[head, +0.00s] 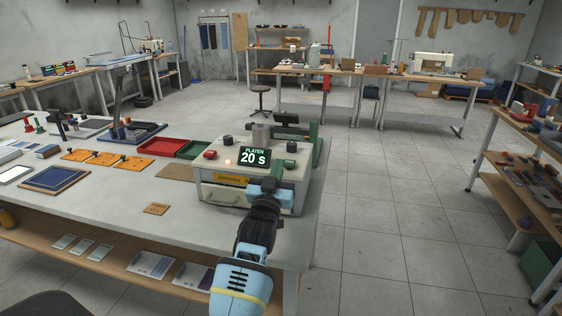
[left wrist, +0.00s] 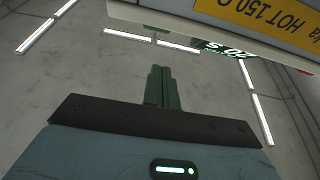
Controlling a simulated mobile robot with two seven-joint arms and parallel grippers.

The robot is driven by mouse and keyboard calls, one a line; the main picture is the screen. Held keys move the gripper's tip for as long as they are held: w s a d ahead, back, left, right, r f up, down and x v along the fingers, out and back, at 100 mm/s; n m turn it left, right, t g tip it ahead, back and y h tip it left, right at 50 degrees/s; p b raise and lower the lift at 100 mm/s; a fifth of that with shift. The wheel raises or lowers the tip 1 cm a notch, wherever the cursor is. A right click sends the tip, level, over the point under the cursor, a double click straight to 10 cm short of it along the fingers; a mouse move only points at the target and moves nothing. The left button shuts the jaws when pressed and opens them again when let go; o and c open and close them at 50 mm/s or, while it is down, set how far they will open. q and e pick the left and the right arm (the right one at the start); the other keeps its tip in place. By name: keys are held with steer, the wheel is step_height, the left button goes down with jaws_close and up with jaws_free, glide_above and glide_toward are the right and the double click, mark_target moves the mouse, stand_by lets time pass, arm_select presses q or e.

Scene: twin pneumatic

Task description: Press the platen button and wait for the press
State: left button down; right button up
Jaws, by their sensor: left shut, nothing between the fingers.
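The press unit (head: 205,176) stands at the table's right end, with a lit display (head: 254,156) reading "PLATEN 20 S". Its top carries a red button (head: 210,154), a small lit orange lamp (head: 228,162), a dark knob (head: 227,140) and a small dark green button (head: 291,147). My left gripper (head: 270,184) is at the unit's front right, below and right of the display. In the left wrist view its fingers (left wrist: 162,88) are together with nothing between them. Contact with a button cannot be seen. My right gripper is out of view.
A yellow hot-warning label (left wrist: 255,18) is on the unit's front. Red (head: 163,147) and green trays lie left of it, with orange plates (head: 95,158) further left. The floor (head: 380,230) right of the table is clear; a shelf (head: 500,180) stands beyond.

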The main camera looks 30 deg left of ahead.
arm_select(q)
steer(key=v, duration=0.5)
steer(key=shift+s, duration=0.25)
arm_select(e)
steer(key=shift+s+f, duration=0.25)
arm_select(q)
steer(key=shift+r, duration=0.1)
stand_by(0.3)
